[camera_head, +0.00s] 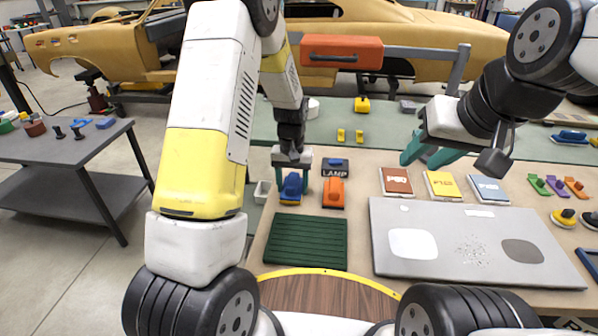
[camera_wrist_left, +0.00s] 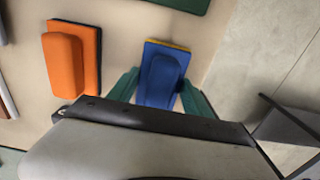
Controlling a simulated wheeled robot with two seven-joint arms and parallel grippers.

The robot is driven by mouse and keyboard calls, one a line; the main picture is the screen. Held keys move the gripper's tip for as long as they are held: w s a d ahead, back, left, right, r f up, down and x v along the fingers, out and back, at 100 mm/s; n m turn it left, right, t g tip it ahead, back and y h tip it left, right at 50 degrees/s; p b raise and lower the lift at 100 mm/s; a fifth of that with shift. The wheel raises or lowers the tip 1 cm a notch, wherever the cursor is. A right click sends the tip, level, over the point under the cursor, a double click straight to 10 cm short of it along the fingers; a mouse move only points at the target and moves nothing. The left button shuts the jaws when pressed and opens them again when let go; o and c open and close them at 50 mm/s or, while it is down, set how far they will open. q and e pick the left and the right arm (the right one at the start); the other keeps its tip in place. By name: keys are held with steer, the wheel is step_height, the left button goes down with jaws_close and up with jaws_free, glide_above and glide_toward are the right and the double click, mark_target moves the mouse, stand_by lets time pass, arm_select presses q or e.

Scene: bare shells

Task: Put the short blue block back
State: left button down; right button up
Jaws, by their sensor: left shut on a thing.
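The blue block (camera_head: 291,183) has a raised back on a flat base and is near the left edge of the table. My left gripper (camera_head: 293,191) points down over it and is shut on it, one teal finger on each side. In the left wrist view the blue block (camera_wrist_left: 162,78) shows between the fingers, with a yellow edge at its far end. I cannot tell whether it touches the table. My right gripper (camera_head: 425,157) is open and empty, over the far side of the table by the cards.
An orange block (camera_head: 333,192) stands close right of the blue one, in front of the LAMP sign (camera_head: 335,168). A dark green ribbed mat (camera_head: 306,242) lies nearer. A grey panel (camera_head: 455,262) fills the right. A small pale bin (camera_head: 262,192) is at the left.

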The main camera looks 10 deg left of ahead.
mark_target(292, 180)
arm_select(q)
steer(key=shift+f, duration=0.25)
steer(key=shift+c, duration=2.3)
jaws_free()
steer(key=shift+r, duration=0.1)
step_height(292, 180, up, 12)
steer(key=shift+f, duration=0.1)
steer(key=s+a+r+t+h, duration=0.2)
steer(key=s+r+t, duration=0.1)
steer(key=s+r, duration=0.95)
steer(key=s+r+t, duration=0.3)
steer(key=s+r, duration=0.1)
steer(key=s, duration=0.7)
steer(key=shift+s+a+r+m, duration=0.2)
steer(key=shift+a+r+m, duration=0.1)
steer(key=shift+a, duration=0.05)
